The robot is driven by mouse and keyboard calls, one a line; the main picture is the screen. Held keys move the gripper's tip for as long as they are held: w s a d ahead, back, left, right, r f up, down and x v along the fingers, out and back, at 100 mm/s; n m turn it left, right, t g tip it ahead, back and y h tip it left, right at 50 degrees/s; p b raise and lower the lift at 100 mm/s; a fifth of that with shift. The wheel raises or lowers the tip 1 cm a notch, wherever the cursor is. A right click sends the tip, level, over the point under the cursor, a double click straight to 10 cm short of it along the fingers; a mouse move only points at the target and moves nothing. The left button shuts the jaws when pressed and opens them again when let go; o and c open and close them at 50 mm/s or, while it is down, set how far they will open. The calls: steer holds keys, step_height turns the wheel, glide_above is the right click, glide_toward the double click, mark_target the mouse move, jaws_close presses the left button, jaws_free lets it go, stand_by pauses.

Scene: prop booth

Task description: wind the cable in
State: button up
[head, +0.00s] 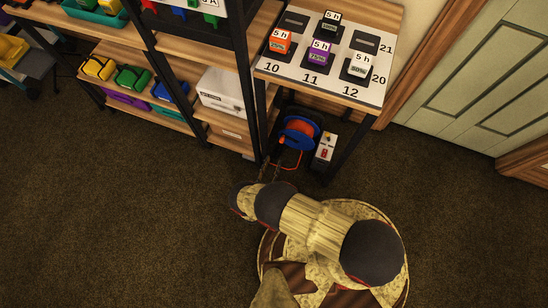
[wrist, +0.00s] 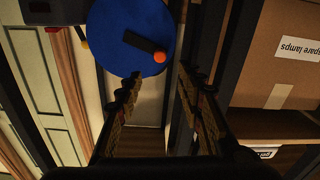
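The cable reel (head: 299,133) stands on the floor under the small table, with a blue side disc and orange-red cable wound on it. A thin red length of cable (head: 286,167) hangs from it near the floor. In the wrist view the blue disc (wrist: 112,40) shows a black crank (wrist: 138,42) with an orange knob (wrist: 160,57). My gripper (wrist: 160,76) is open and empty, its two fingers apart below the knob in the picture. In the head view my gripper (head: 271,168) is just left of and below the reel. Contact with the knob is not visible.
A small grey and red box (head: 326,150) stands right of the reel. The table (head: 262,68) with labelled blocks is above, its leg (head: 350,148) to the right. A shelf unit (head: 205,120) stands left; the wrist view shows a "spare lamps" carton (wrist: 275,60). Carpet in front is clear.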

mark_target(282, 141)
steer(key=x, duration=1.3)
steer(key=shift+w+d+f, duration=0.15)
steer(key=shift+w, duration=0.05)
steer(key=shift+c, duration=0.5)
jaws_close()
stand_by(0.4)
